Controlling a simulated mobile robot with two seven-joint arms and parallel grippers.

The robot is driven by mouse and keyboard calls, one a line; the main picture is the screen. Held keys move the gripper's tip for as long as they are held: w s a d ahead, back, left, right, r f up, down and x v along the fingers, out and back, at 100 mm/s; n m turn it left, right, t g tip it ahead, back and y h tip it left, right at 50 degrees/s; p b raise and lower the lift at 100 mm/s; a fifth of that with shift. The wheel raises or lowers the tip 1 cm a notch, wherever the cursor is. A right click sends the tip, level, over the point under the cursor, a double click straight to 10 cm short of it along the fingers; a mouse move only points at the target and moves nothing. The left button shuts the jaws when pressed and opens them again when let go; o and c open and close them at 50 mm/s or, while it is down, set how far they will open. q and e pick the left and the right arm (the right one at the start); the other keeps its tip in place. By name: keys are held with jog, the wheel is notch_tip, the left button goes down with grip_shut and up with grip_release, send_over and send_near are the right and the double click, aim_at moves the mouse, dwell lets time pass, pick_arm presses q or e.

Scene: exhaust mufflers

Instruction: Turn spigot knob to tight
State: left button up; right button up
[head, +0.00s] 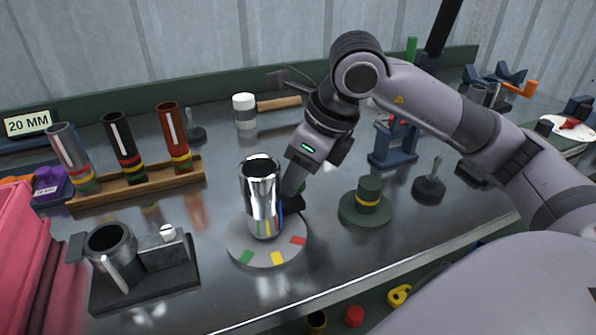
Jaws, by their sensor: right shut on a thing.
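A shiny chrome tube (262,197) stands upright on a round grey disc (239,246) with green, yellow and red marks near its front rim. My right gripper (290,205) reaches down from behind, close against the lower right side of the tube. It is shut at the spigot knob beside the tube, just above the disc. The knob is hidden by the fingers and the tube, so its setting cannot be read. A dark green spigot with a yellow band (368,195) stands on a round base to the right. My left gripper is not in view.
At the left, a wooden rack (140,187) holds three tubes. In front of it is a dark fixture (145,282) with a grey cup. Pink bins (25,250) stand at the left edge.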

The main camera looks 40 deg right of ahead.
jog(key=shift+r, duration=0.1)
jog(key=o, duration=1)
jog(key=shift+o, duration=0.2)
jog(key=v, duration=0.7)
jog(key=shift+p, duration=0.35)
jog(key=shift+d, duration=0.1)
